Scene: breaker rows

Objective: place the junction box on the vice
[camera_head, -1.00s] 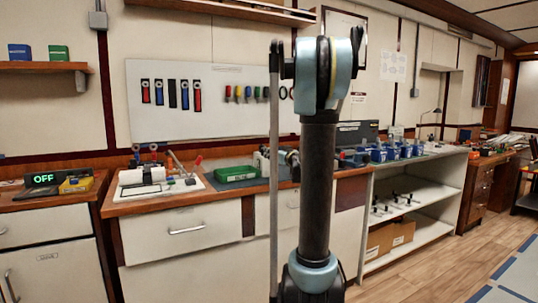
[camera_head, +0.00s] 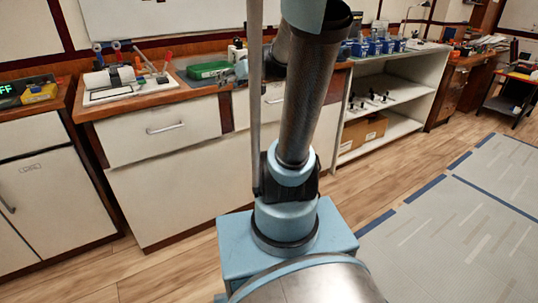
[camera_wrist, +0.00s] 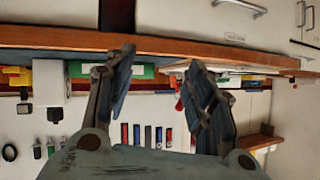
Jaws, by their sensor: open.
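My gripper (camera_wrist: 160,60) is open and empty; its two fingers stand wide apart in the wrist view, which is upside down. A green box (camera_head: 208,70) sits on the wooden counter in the head view, left of my arm. It also shows in the wrist view (camera_wrist: 143,71), partly hidden behind a finger. I cannot tell whether it is the junction box. Several blue pieces of equipment (camera_head: 375,46) stand on the counter to the right of my arm; they are too small to tell whether one is the vice. My arm hides part of the counter between them.
A white board (camera_head: 120,90) with tools lies on the counter left of the green box. A yellow device (camera_head: 40,93) sits farther left. Open shelves (camera_head: 400,85) hold small black items and cardboard boxes (camera_head: 362,132). Clear wooden floor (camera_head: 410,180) runs in front.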

